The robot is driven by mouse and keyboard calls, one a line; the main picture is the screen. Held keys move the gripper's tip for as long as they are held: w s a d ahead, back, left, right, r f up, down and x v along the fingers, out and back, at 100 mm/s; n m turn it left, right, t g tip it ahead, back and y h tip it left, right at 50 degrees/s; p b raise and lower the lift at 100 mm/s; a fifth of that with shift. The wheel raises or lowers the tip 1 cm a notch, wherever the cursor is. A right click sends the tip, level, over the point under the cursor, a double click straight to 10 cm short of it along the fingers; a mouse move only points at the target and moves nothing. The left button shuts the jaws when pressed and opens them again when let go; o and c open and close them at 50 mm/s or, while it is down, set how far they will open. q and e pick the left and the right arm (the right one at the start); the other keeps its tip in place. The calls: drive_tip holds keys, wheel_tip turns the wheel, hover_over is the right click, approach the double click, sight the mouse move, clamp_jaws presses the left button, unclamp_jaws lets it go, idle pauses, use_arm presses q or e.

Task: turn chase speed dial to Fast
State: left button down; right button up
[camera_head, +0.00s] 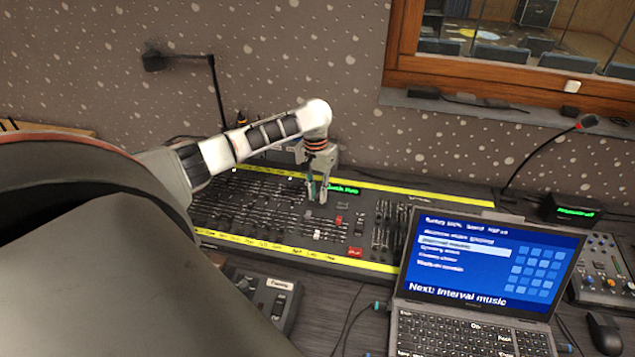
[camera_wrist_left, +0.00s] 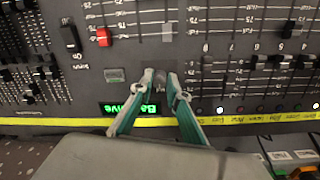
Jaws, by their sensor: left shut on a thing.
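The lighting console (camera_head: 262,222) lies on the desk, with yellow strips along its long edges. My left gripper (camera_head: 317,192) reaches down onto its upper middle part, beside a green lit display (camera_head: 343,189). In the left wrist view the teal and grey fingers (camera_wrist_left: 160,82) are shut around a small dark knob (camera_wrist_left: 160,88) on the panel, which seems to be the chase speed dial. The fingers hide most of it, and I cannot read its marks or setting. My right gripper is not in view.
Several rows of faders, a red fader (camera_wrist_left: 104,37) and a black switch (camera_wrist_left: 70,37) surround the fingers. An open laptop (camera_head: 480,285) stands at the right front. A gooseneck microphone (camera_head: 540,150) and a small mixer (camera_head: 603,265) are farther right.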

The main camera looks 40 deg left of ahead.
use_arm(q)
drive_tip(key=shift+m, duration=0.3)
drive_tip(key=m, duration=0.3)
drive_tip(key=shift+m, duration=0.3)
drive_tip(key=m+y, duration=0.1)
drive_tip(key=m, duration=0.3)
drive_tip(key=shift+w+m, duration=0.1)
drive_tip(key=shift+m, duration=0.2)
drive_tip(key=m, duration=0.4)
drive_tip(key=shift+m, duration=0.3)
drive_tip(key=shift+m+y, duration=0.3)
drive_tip(key=shift+m, duration=1.9)
drive_tip(key=c, duration=1.9)
unclamp_jaws()
